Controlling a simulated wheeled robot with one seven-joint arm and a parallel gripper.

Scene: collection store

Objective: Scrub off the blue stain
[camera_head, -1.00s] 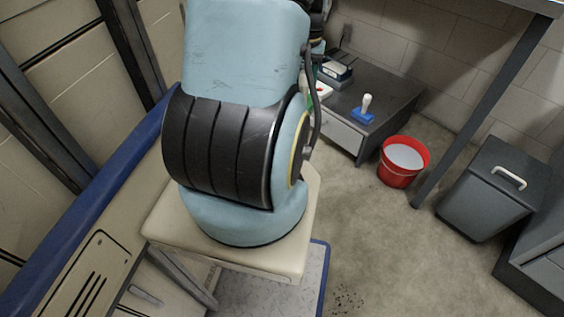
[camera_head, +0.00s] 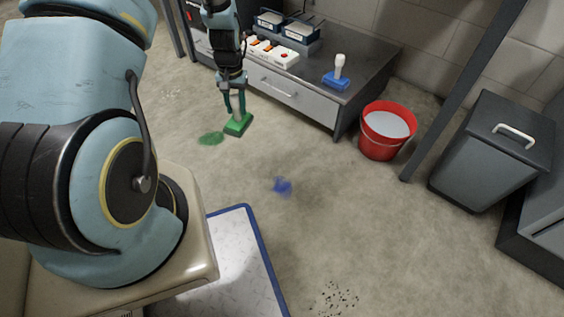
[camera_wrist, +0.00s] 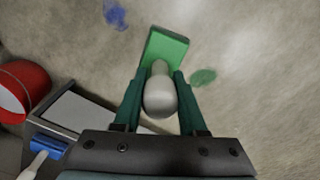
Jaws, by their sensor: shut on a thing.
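The blue stain (camera_head: 282,186) is a small smear on the floor near the middle of the head view; it also shows at the top of the wrist view (camera_wrist: 115,14). My gripper (camera_head: 234,103) is shut on the pale handle of a green scrubber (camera_head: 238,124), seen from above in the wrist view (camera_wrist: 165,48). The scrubber hangs near a green stain (camera_head: 211,138), to the upper left of the blue stain in the head view. I cannot tell how high it is above the floor. A blue scrubber (camera_head: 337,81) with a white handle stands on the low grey cabinet (camera_head: 376,55).
A red bucket (camera_head: 386,131) with pale contents stands beside the cabinet. A grey lidded bin (camera_head: 491,153) is at the right. Dark specks (camera_head: 335,299) lie on the floor at the front. A blue-edged plate (camera_head: 222,275) is at lower left. Floor around the blue stain is clear.

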